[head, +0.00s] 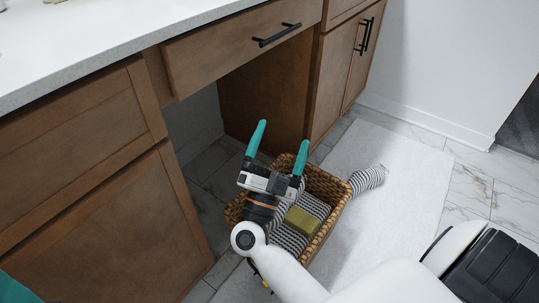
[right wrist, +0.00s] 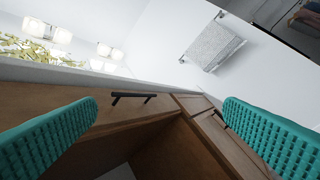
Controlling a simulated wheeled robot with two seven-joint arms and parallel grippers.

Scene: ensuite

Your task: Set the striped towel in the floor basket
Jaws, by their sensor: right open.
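The wicker floor basket (head: 327,184) stands on the floor by the vanity. The striped towel (head: 317,206), black and white, lies in it, and a striped roll or end (head: 368,179) shows past the right rim over the pale rug; I cannot tell if they join. A yellow-green block (head: 302,221) lies on the stripes. My right gripper (head: 282,148) is open and empty above the basket, its teal fingers pointing to the cabinets; my wrist hides the basket's left part. A teal piece of my left gripper (head: 14,290) shows at the bottom left corner.
The wooden vanity (head: 80,130) with black handles (head: 277,35) and a pale counter stands at left and behind. A pale rug (head: 385,150) lies right of the basket. In the right wrist view a grey towel (right wrist: 210,46) hangs on a wall rail.

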